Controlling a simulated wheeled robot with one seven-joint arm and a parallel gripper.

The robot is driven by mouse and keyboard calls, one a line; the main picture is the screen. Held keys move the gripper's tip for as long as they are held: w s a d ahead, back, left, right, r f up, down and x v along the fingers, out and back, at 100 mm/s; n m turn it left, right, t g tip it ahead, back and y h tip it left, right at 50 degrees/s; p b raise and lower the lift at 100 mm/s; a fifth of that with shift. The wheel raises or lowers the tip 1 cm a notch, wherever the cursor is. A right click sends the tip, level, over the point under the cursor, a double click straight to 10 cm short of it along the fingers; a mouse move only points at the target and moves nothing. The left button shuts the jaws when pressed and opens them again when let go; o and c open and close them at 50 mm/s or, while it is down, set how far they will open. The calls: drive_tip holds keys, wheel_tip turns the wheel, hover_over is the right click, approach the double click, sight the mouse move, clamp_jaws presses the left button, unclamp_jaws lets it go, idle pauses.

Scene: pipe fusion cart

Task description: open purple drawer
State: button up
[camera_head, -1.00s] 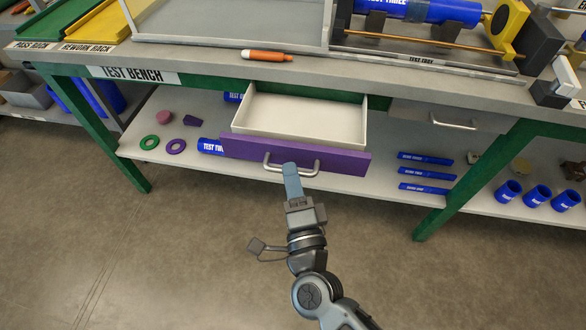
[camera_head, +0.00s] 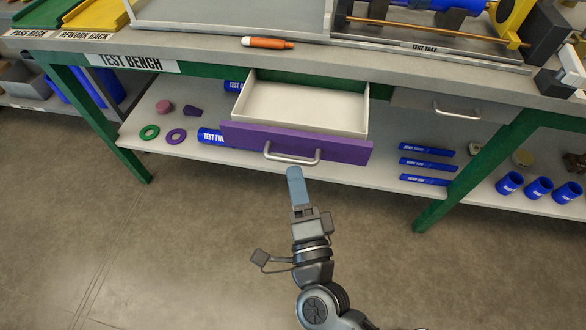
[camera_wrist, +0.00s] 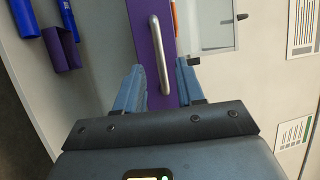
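The purple drawer (camera_head: 345,151) under the test bench is pulled out, and its empty pale inside shows. Its silver bar handle (camera_head: 292,157) is on the purple front. In the wrist view, the handle (camera_wrist: 161,55) runs lengthwise on the purple front (camera_wrist: 144,40). My gripper (camera_head: 293,172) is just below and in front of the handle in the head view, with a small gap. In the wrist view, the two blue fingers of my gripper (camera_wrist: 160,66) are spread, one to each side of the handle's line, and nothing is clasped between them.
A grey drawer (camera_head: 460,107) to the right looks shut. The lower shelf (camera_head: 370,180) holds blue tubes, rings and other parts. An orange marker (camera_head: 268,43) lies on the bench top. A green leg (camera_head: 455,180) stands at right. The floor in front is clear.

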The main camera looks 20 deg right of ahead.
drive_tip(key=v, duration=0.4)
drive_tip(key=shift+s, duration=0.1)
idle(0.4)
drive_tip(key=s+d+r+n+g, duration=0.1)
drive_tip(key=s+d+r+n, duration=0.2)
drive_tip(key=s+n, duration=0.3)
drive_tip(key=s+d+r+n+g+y, duration=0.1)
drive_tip(key=s+d+r+n, duration=0.3)
drive_tip(key=s, duration=0.7)
drive_tip(key=s+d+r+n+g, duration=0.3)
drive_tip(key=s+d+r+n, duration=0.1)
drive_tip(key=s+n, duration=0.4)
drive_tip(key=shift+s+d+y+p, duration=0.4)
drive_tip(key=shift+d, duration=0.2)
